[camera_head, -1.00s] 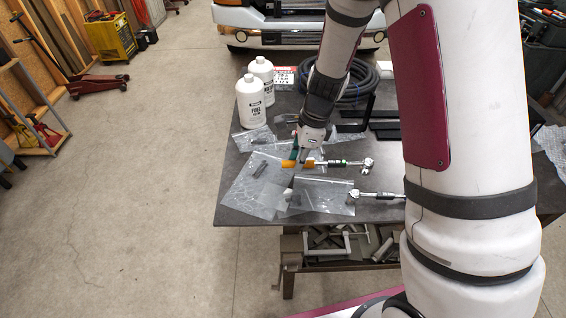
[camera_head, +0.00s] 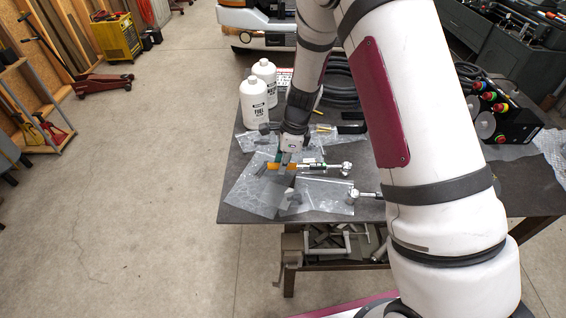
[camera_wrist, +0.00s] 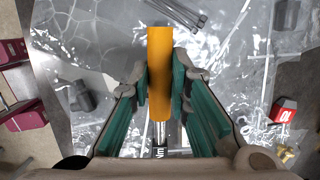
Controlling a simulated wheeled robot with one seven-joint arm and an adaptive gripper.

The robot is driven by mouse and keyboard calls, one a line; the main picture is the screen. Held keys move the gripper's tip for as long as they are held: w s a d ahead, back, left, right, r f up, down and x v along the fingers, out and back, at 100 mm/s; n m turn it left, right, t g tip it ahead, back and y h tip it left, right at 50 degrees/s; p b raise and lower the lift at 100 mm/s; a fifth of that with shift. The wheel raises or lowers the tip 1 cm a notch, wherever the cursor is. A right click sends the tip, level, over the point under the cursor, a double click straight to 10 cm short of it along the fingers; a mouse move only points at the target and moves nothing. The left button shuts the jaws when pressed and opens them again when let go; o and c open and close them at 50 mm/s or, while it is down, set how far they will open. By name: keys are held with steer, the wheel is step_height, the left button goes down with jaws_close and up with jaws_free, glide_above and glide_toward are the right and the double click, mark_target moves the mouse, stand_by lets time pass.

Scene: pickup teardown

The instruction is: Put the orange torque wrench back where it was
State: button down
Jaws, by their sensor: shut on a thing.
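The orange torque wrench has an orange handle (camera_wrist: 160,75) and a metal shaft with a ratchet head (camera_head: 346,167) that points right in the head view. My gripper (camera_wrist: 160,88) is shut on the orange handle, with a green-padded finger on each side. In the head view my gripper (camera_head: 285,162) is low over the dark table, near its front left part, among clear plastic bags. I cannot tell whether the wrench touches the bags or table beneath it. A second wrench (camera_head: 352,194) lies in front, its right part hidden by my arm.
Clear plastic bags (camera_head: 250,195) with dark parts lie around the wrench. Two white bottles (camera_head: 253,102) stand at the back left of the table (camera_head: 240,216). A coiled black hose (camera_head: 342,85) lies behind my arm. A control box with coloured buttons (camera_head: 500,112) stands at the right.

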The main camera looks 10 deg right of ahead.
steer(key=c, duration=1.5)
jaws_free()
steer(key=w+b+v, duration=0.1)
steer(key=v, duration=1.1)
steer(key=s+d+r+n+t, duration=0.1)
steer(key=s+r+n+t, duration=0.1)
steer(key=s+r+n, duration=1.05)
steer(key=shift+s+d+r+n+t+h, duration=0.5)
steer(key=shift+s+r+n, duration=0.85)
steer(key=shift+s, duration=1.05)
steer(key=shift+s+d+r+n+t+h, duration=0.3)
steer(key=shift+s+d+r+n+t, duration=0.35)
steer(key=shift+s+r+n, duration=1.25)
steer(key=shift+s+d+r+n+t+h, duration=0.4)
steer(key=shift+s+d+r+n, duration=0.4)
steer(key=shift+s, duration=2.1)
